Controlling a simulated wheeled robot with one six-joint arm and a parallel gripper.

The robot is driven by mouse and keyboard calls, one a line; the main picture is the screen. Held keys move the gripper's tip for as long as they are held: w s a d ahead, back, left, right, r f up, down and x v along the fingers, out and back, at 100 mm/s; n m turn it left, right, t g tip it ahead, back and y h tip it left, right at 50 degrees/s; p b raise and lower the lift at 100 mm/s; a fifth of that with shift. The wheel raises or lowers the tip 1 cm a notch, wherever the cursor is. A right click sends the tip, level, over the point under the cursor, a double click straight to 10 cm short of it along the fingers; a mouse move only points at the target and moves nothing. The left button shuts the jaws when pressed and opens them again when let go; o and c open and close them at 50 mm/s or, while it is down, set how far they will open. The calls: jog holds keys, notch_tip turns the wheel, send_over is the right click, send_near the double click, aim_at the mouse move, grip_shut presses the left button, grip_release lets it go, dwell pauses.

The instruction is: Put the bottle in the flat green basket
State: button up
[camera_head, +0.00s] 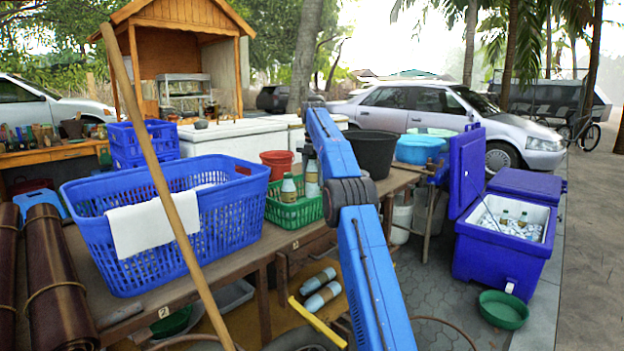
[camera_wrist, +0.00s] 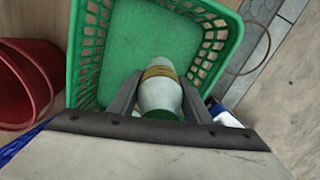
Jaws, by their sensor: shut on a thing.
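The flat green basket (camera_head: 284,213) stands on the wooden table, between the large blue basket and the black tub. In the wrist view its green floor (camera_wrist: 140,38) and slatted walls show. My gripper (camera_head: 309,153) is above the basket and is shut on a pale bottle (camera_head: 312,180). In the wrist view the bottle (camera_wrist: 160,92) has a green cap and a yellowish band and sits between the fingers (camera_wrist: 158,85), near one basket wall. Its lower end is partly hidden, so I cannot tell whether it touches the basket floor. Another green-capped bottle (camera_head: 289,188) shows beside it.
A large blue basket (camera_head: 225,222) with a white cloth stands left, crossed by a wooden pole (camera_head: 155,165). A red bucket (camera_head: 277,160) is behind the green basket and a black tub (camera_head: 373,152) is right. Bottles (camera_head: 321,290) lie below the table. A blue cooler (camera_head: 497,262) stands right.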

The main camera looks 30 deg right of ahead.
jog(key=shift+f, duration=0.15)
jog(key=shift+f, duration=0.35)
jog(key=o, duration=1.3)
jog(key=shift+r, duration=0.1)
